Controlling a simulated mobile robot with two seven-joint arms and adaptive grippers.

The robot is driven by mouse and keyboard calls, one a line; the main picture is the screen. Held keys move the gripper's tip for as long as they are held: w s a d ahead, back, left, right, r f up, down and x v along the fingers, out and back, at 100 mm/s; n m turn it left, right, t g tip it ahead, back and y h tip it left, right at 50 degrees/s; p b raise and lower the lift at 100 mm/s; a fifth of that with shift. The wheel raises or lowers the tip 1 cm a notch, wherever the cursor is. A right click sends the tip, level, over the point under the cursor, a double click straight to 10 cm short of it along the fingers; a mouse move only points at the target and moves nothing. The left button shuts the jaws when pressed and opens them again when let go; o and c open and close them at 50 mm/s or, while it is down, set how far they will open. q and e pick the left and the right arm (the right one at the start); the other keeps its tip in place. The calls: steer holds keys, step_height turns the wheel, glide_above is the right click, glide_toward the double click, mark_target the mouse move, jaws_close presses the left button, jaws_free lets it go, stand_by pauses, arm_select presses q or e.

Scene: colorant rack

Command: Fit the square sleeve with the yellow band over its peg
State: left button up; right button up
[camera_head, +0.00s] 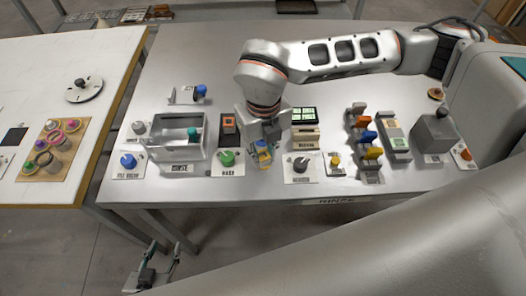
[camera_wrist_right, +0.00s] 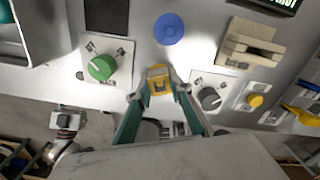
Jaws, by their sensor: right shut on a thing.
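My right gripper (camera_head: 264,150) is low over the front middle of the grey table in the head view. In the right wrist view its green fingers (camera_wrist_right: 159,92) are closed on a small yellow-banded piece (camera_wrist_right: 158,76), apparently the square sleeve. The yellow piece also shows below the gripper in the head view (camera_head: 263,160). A wooden board (camera_head: 38,166) with several coloured rings and pegs lies on the left table, far from this gripper. I cannot tell which peg matches. My left gripper (camera_head: 160,264) hangs in front of the table, open and empty.
A green knob (camera_head: 227,158) and a dark knob (camera_head: 300,164) flank the right gripper. A blue round piece (camera_wrist_right: 169,28) lies beyond the fingers in the wrist view. A grey open box (camera_head: 160,143) stands to the left. A gap separates the two tables.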

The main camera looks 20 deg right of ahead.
steer(key=o, duration=0.9)
step_height(320, 180, up, 12)
